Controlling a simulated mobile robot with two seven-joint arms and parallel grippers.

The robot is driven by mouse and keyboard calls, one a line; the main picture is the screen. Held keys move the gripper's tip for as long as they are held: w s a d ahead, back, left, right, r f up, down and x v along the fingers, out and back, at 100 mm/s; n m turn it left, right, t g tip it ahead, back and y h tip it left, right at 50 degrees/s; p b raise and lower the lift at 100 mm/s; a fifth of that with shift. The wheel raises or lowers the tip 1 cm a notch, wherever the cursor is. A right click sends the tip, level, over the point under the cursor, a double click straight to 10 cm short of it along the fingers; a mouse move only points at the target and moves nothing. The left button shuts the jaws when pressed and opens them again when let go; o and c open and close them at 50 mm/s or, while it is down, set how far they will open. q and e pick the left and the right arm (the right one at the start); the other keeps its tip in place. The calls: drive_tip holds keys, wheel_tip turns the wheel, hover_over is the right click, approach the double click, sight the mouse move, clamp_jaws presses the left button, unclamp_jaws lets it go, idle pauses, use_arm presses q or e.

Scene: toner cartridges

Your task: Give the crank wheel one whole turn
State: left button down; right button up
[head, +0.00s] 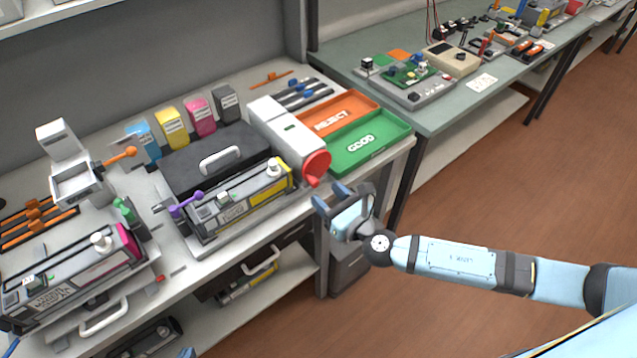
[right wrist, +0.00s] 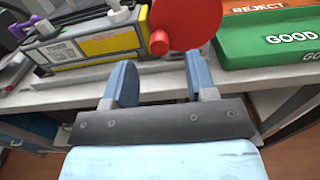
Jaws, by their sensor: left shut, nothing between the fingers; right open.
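The crank wheel is a red disc (head: 317,166) on the front end of a white housing (head: 283,132) at the bench's front edge. In the right wrist view the wheel (right wrist: 190,18) is cut off at the top, and its short red knob (right wrist: 159,43) sticks out at its lower left. My right gripper (head: 329,196) is open and empty, just in front of and below the wheel. In the right wrist view the knob shows beyond the gap between its fingertips (right wrist: 160,70), apart from them. My left gripper is not in view.
An orange REJECT tray (head: 355,103) and a green GOOD tray (head: 390,146) lie right of the housing. A yellow-labelled cartridge (head: 272,189) sits on a stand to the left, before a black case (head: 190,171). Open floor lies to the right.

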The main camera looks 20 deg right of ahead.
sight(321, 171)
drive_tip(key=shift+x, duration=1.95)
drive_tip(key=c, duration=0.9)
